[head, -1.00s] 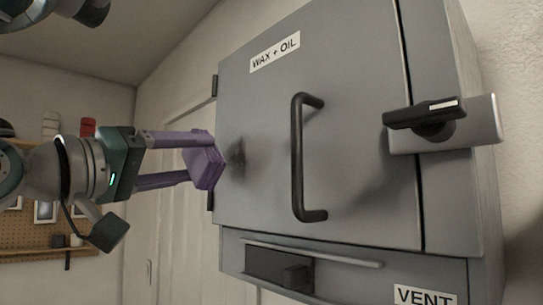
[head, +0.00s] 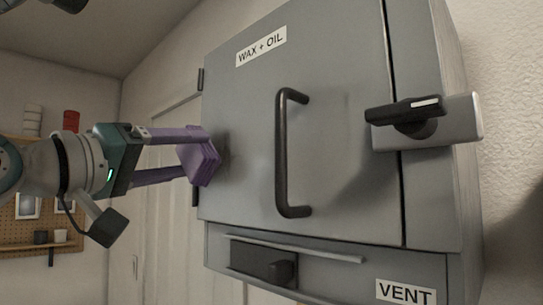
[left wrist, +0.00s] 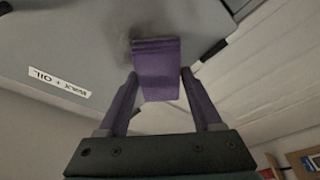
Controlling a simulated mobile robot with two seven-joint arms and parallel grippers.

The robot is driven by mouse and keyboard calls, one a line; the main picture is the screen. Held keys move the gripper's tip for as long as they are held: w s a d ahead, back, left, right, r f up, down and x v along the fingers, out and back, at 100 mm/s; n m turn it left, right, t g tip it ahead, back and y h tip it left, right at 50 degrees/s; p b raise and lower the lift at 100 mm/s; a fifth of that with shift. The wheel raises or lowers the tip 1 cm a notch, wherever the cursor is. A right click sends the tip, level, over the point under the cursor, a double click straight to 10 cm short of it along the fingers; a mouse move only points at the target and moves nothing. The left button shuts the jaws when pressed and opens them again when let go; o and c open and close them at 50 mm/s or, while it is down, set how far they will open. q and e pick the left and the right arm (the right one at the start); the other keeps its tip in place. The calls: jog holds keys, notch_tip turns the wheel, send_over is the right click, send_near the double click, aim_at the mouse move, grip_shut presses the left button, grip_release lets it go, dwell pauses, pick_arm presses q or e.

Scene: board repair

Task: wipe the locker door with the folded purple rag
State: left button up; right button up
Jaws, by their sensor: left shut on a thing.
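The grey locker door (head: 345,150) fills the middle of the head view, with a black bar handle (head: 283,150) and a "WAX + OIL" label. A dark smudge (head: 224,148) lies near its left edge. My left gripper (head: 196,155) is shut on the folded purple rag (head: 203,163), between purple fingers. The rag's front edge is at the smudge and hides part of it; I cannot tell whether it presses on the door. In the left wrist view the rag (left wrist: 157,72) overlaps the door, with smudge (left wrist: 134,36) beside it. My right gripper is not in view.
A black latch (head: 405,112) on a grey plate sticks out at the locker's right side. Below the door is a panel with a slot and a "VENT" label (head: 405,292). A pegboard and shelf (head: 40,245) stand at the far left. A white door is behind my gripper.

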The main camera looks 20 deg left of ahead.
pick_arm(q)
jog(key=shift+w+d, duration=0.35)
jog(key=shift+w, duration=0.35)
